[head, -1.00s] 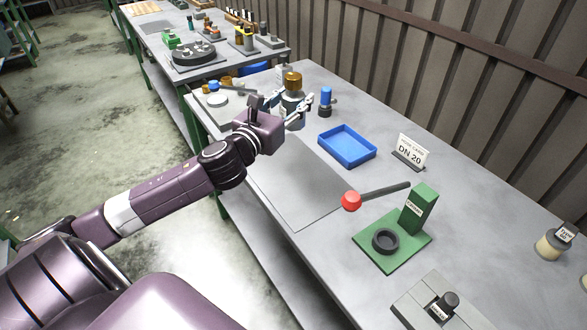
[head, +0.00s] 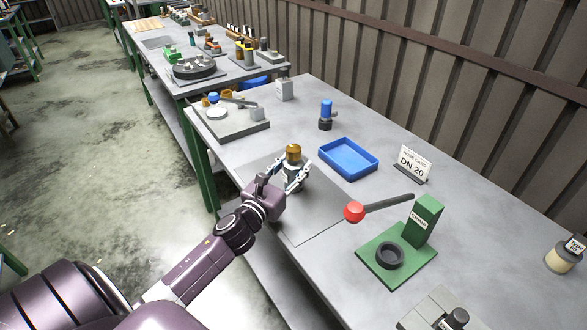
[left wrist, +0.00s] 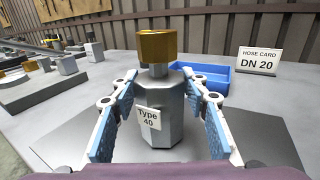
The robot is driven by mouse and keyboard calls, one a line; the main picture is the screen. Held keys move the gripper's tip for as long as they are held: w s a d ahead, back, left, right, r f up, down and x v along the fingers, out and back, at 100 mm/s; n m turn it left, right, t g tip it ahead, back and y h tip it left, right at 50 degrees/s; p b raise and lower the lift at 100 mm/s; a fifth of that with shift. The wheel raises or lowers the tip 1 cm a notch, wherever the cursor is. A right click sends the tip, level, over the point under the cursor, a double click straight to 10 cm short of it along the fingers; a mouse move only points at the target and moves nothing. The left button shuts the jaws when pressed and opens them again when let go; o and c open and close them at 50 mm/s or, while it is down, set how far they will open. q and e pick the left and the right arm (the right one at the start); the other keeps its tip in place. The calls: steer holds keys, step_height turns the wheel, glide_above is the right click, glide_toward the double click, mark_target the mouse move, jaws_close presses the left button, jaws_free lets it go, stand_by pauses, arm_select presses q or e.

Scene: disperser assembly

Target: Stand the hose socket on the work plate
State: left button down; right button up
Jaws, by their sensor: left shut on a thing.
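The hose socket (head: 294,170) is a silver faceted body with a brass-coloured top and a "Type 40" label; it also fills the middle of the left wrist view (left wrist: 167,107). My left gripper (head: 291,176) is shut on it, with one blue-padded finger on each side of the body. The socket is upright over the thin grey work plate (head: 312,215), towards its far part. The left wrist view shows the plate (left wrist: 255,152) around its base. I cannot tell whether the base touches the plate. My right gripper is not in view.
A blue tray (head: 348,174) lies right of the plate, near the "DN 20" card (head: 412,163). A red-ended lever (head: 355,211) sits at the plate's right edge, beside a green stand (head: 371,262). A blue-topped part (head: 326,109) stands behind. The plate's near part is clear.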

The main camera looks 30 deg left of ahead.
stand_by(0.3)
arm_select(q)
steer(key=shift+f, duration=0.2)
steer(key=c, duration=1.4)
jaws_free()
steer(key=shift+f, duration=0.1)
steer(key=shift+o, duration=1.2)
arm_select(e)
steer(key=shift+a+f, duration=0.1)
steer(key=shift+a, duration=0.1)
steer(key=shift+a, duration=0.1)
arm_select(q)
steer(key=s, duration=0.3)
steer(key=s+b, duration=0.1)
steer(key=s, duration=0.6)
steer(key=shift+s+d+b, duration=0.25)
steer(key=shift+d+b, duration=0.1)
steer(key=shift+d, duration=0.05)
steer(key=shift+s+d+r, duration=0.1)
steer(key=shift+s+r, duration=0.1)
steer(key=shift+s, duration=0.6)
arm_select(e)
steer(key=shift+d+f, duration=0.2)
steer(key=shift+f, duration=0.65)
